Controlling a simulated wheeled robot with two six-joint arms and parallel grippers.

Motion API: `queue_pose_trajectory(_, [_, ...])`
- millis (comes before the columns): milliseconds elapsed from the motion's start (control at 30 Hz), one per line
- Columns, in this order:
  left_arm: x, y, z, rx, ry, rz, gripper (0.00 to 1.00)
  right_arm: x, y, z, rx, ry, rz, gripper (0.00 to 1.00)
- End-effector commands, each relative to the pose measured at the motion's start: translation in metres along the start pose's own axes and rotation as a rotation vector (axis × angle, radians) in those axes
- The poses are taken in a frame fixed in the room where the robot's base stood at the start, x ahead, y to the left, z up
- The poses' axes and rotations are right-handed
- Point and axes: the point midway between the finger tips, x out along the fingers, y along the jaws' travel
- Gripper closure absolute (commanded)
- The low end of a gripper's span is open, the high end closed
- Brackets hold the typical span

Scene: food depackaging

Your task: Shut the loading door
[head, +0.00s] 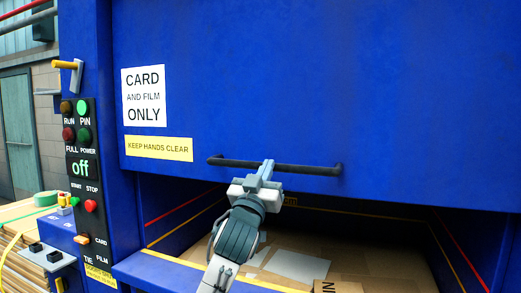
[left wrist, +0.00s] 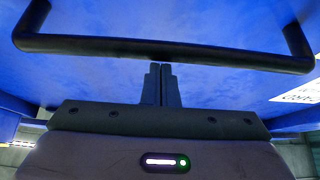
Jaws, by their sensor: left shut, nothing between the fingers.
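The blue loading door (head: 330,90) of the baler is partly lowered; an open gap shows below its bottom edge. A black bar handle (head: 310,169) runs across the door's lower part, and the handle also shows in the left wrist view (left wrist: 210,54). My left gripper (head: 267,167) is shut and empty, its fingertips at the handle. In the left wrist view the closed fingers (left wrist: 161,70) point up to the bar, close to its middle; I cannot tell whether they touch it. My right gripper is not in view.
Cardboard (head: 345,285) and pale sheets (head: 298,265) lie in the chamber under the door. A control panel (head: 80,160) reading "off" stands on the left post. Flattened boxes (head: 30,212) are stacked at the far left. A blue sill (head: 160,272) crosses the front.

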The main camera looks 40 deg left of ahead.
Motion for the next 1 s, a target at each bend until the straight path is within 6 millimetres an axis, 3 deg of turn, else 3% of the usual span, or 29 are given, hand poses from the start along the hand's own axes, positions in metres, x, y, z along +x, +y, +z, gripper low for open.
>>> queue_pose_trajectory(33, [-0.011, 0.000, 0.026, 0.000, -0.012, -0.002, 1.00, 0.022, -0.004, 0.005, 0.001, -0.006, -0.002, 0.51])
queue_pose_trajectory(100, [-0.016, 0.000, 0.037, 0.000, -0.012, -0.001, 1.00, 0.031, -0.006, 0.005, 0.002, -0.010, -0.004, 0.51])
queue_pose_trajectory(333, [-0.028, 0.000, 0.063, 0.000, -0.014, -0.003, 1.00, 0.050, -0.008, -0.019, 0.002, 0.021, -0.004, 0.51])
queue_pose_trajectory(633, [-0.042, 0.000, 0.087, 0.000, -0.017, -0.004, 1.00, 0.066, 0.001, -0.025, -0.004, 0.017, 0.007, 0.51])
queue_pose_trajectory(867, [-0.054, 0.000, 0.107, 0.000, -0.017, -0.003, 1.00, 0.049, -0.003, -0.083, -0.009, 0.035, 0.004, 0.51])
queue_pose_trajectory(1000, [-0.063, 0.000, 0.122, 0.000, -0.017, -0.003, 1.00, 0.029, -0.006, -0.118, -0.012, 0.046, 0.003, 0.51])
